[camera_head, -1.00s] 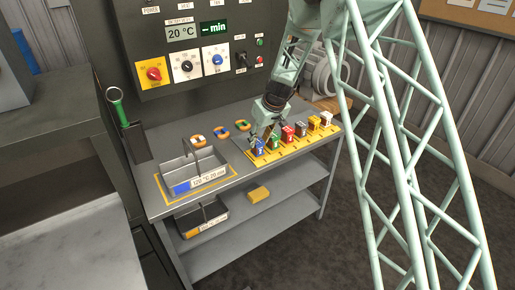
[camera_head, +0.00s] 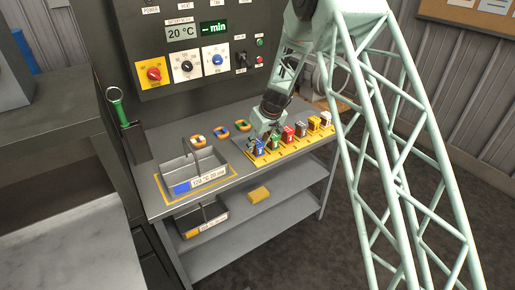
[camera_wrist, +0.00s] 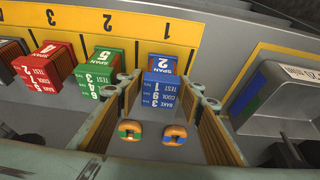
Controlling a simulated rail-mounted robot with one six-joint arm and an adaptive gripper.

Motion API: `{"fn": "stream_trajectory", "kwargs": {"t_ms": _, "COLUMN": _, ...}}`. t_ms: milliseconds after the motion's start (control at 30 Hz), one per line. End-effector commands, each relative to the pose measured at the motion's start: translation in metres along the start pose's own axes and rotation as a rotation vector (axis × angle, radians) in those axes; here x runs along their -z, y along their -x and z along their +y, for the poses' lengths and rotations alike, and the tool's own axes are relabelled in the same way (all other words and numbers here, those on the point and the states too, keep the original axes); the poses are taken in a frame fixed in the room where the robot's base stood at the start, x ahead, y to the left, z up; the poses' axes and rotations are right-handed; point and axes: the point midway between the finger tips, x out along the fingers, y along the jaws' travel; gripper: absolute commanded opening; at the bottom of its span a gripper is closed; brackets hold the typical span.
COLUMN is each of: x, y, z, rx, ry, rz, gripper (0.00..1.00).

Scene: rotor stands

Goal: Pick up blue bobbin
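The blue bobbin (camera_head: 260,147) appears as a blue block with white lettering and a "2 SPAN" label on top. It stands at the left end of a yellow numbered strip on the bench. In the wrist view the blue bobbin (camera_wrist: 161,82) is between the tips of my gripper (camera_wrist: 167,88), with a visible gap on each side. My gripper is open and empty. In the head view my gripper (camera_head: 263,132) is low over the blue bobbin and partly covers it.
A green block (camera_wrist: 102,70) stands close beside my left finger in the wrist view, then a red block (camera_wrist: 47,68). The yellow strip (camera_head: 290,147) carries several blocks. A grey tray (camera_head: 212,178) is left of them. Rings (camera_head: 221,126) lie behind.

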Motion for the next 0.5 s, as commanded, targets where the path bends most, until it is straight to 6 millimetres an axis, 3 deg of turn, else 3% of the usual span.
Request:
{"fn": "stream_trajectory", "kwargs": {"t_ms": 67, "x": 0.0, "y": 0.0, "z": 0.0, "rx": 0.0, "ry": 0.0, "rz": 0.0, "gripper": 0.34}}
{"fn": "stream_trajectory", "kwargs": {"t_ms": 300, "x": 0.0, "y": 0.0001, "z": 0.0, "rx": 0.0, "ry": 0.0, "rz": 0.0, "gripper": 0.13}}
{"fn": "stream_trajectory", "kwargs": {"t_ms": 500, "x": 0.0003, "y": 0.0004, "z": 0.0001, "rx": 0.0, "ry": 0.0, "rz": 0.001, "gripper": 0.13}}
